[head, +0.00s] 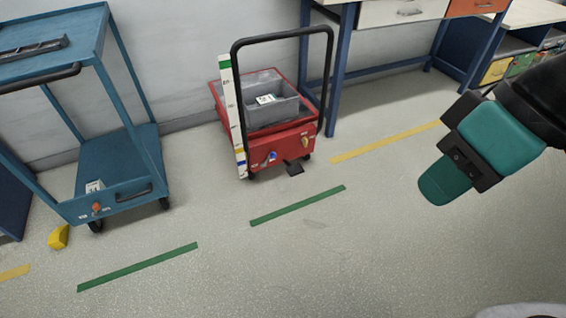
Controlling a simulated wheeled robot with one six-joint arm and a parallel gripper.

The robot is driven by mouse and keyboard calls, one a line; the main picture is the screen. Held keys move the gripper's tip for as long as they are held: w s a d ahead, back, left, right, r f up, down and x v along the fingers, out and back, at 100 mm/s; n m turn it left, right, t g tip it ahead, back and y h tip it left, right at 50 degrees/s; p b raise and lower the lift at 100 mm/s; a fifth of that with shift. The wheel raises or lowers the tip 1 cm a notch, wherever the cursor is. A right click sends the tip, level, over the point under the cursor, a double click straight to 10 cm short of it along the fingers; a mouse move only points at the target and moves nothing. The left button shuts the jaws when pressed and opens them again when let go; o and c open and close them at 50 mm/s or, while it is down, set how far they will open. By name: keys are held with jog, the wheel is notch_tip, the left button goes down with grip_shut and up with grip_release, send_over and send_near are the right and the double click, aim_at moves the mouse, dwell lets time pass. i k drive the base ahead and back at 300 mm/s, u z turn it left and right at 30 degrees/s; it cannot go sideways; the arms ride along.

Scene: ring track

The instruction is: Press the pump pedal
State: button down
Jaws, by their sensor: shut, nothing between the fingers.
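A red wheeled cart (295,143) with a black push handle stands against the back wall, upper middle of the head view. A small black pedal (293,168) sticks out low at its front, close to the floor. A blue knob (271,156) and a yellowish knob (305,142) sit on the cart's front. My gripper (440,188) is at the right, teal and black, shut and empty. It is well apart from the cart and the pedal, with nothing touching it.
A blue trolley (130,150) stands at the left, with a yellow wedge (59,237) on the floor by its wheel. A blue-legged workbench (336,75) is behind the cart. Open floor (330,260) with green stripes (298,205) lies in front.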

aim_at(296, 169)
jog(key=u, duration=0.4)
jog(key=i, duration=1.35)
jog(key=z, duration=0.05)
